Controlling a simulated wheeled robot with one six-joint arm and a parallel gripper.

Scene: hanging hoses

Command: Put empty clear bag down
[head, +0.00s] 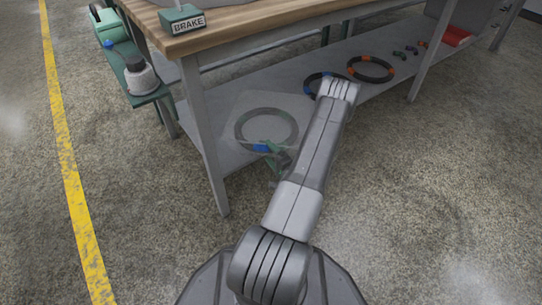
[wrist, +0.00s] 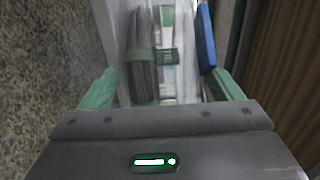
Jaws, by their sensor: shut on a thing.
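My gripper (head: 277,156) is shut on a clear bag (head: 284,103) at the lower shelf of the bench. The bag is a thin, see-through sheet, hard to make out. A dark hose ring (head: 238,126) with green and blue bands shows through it; I cannot tell if the ring is inside or behind the bag. In the wrist view, my green fingers (wrist: 165,88) stand either side of the pale film (wrist: 122,45), with a dark banded hose (wrist: 143,75) and a blue piece (wrist: 206,40) beyond. The bag's lower part is hidden.
On the grey shelf (head: 216,115), a blue-banded hose ring (head: 310,80), partly behind my arm, and an orange-banded ring (head: 371,69) lie to the right. A red tray (head: 456,36) is farther right. A bench leg (head: 205,130) stands left of my gripper.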

